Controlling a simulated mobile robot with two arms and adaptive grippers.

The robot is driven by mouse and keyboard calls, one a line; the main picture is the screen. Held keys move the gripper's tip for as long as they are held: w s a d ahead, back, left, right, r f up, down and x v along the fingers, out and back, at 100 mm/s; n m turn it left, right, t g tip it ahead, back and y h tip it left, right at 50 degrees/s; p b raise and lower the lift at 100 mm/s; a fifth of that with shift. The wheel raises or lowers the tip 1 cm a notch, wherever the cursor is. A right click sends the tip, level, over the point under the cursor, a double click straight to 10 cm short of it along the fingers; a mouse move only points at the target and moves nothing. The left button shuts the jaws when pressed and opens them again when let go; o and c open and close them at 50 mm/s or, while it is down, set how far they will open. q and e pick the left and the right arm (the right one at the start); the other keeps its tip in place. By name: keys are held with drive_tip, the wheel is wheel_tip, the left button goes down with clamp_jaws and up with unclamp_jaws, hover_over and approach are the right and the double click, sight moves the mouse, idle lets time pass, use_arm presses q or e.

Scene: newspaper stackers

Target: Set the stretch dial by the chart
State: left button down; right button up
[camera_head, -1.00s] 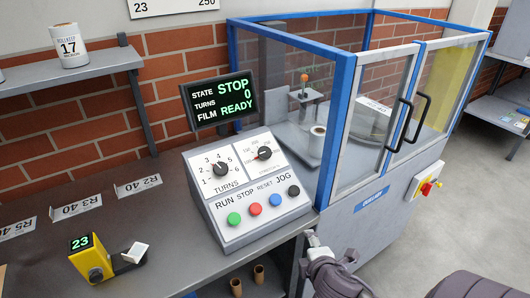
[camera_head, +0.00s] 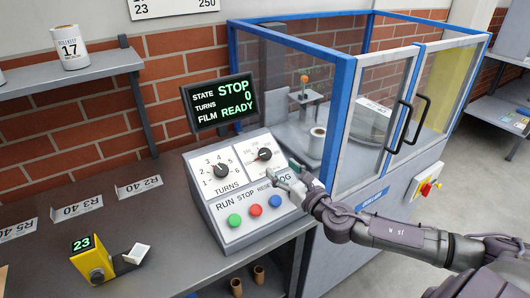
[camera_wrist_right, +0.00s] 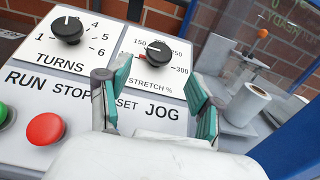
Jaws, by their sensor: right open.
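The stretch dial (camera_head: 264,154) is a black knob on the right white plate of the sloped control panel (camera_head: 228,234). In the right wrist view the stretch dial (camera_wrist_right: 158,49) shows a scale with 150, 250 and 300, labelled STRETCH %. The chart (camera_head: 172,5) is a white sheet on the wall, cut off at the top edge; "23" and "250" are readable. My right gripper (camera_head: 286,173) is open and empty, just in front of the dial and apart from it. It also shows in the right wrist view (camera_wrist_right: 155,100), its fingers below the dial. My left gripper is out of view.
The turns dial (camera_head: 220,170) is left of the stretch dial. Green, red and blue buttons (camera_head: 255,210) line the panel below. A screen (camera_head: 220,102) reads STOP, 0, READY. The blue-framed glass enclosure (camera_head: 342,120) stands close on the right. A yellow counter (camera_head: 92,258) shows 23.

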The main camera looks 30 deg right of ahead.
sight(266, 155)
drive_tip(key=w+p, duration=0.1)
drive_tip(key=w, duration=0.8)
drive_tip(key=shift+w, duration=0.1)
